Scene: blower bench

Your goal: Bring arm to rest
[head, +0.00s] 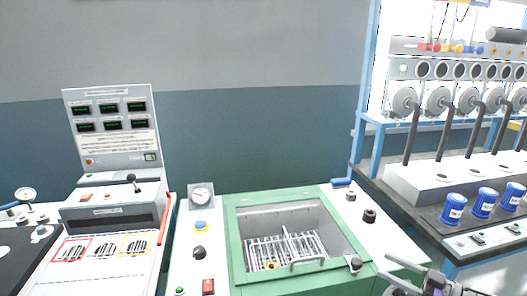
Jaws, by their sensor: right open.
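My right gripper (400,273) is at the bottom right edge of the head view, in front of the green-framed bin. Its two grey fingers are spread apart with nothing visible between them. The rest of the right arm is cut off by the frame edge. My left gripper and left arm are not in view.
The green-framed bin (236,240) holds a metal rack (285,250). A control console (112,130) with dark displays stands at the left. Blue canisters (453,209) and a bench with gauges and black hoses (411,135) are at the right.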

